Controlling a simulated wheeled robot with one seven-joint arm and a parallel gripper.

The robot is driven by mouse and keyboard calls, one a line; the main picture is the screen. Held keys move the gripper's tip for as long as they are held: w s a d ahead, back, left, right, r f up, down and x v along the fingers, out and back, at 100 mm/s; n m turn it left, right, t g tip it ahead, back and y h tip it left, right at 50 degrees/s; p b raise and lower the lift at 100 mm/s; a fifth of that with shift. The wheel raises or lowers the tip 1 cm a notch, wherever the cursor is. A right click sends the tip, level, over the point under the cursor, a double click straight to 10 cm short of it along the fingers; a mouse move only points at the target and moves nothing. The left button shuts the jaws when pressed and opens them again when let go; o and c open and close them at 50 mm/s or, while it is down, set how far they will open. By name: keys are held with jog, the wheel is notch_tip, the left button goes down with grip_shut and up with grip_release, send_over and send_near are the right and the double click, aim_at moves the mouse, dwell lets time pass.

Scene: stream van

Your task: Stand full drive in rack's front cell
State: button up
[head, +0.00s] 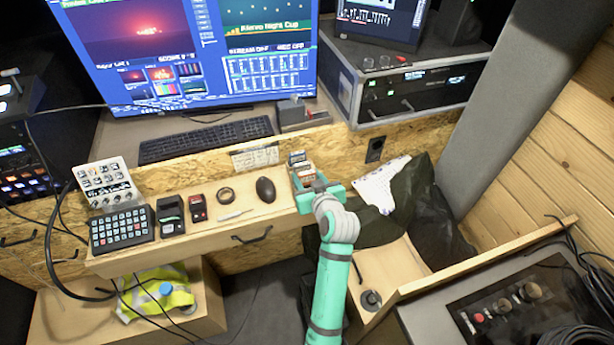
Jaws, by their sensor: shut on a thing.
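A small rack (298,159) stands at the right end of the wooden shelf, with pale and reddish-brown drive ends showing in its upper part. My gripper (312,190) is over the near side of this rack, with its teal and grey wrist behind it. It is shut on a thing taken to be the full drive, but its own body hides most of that. I cannot tell whether the drive is inside the front cell or above it. The front cell is also hidden.
A keyboard (205,140) and monitor stand behind. A dark bag (425,215) is to the right.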

jog(key=shift+f, duration=0.75)
jog(key=o, duration=1.2)
jog(key=v, duration=1)
jog(key=shift+s+r, duration=0.2)
jog(key=shift+s, duration=0.15)
jog(key=shift+f, duration=0.1)
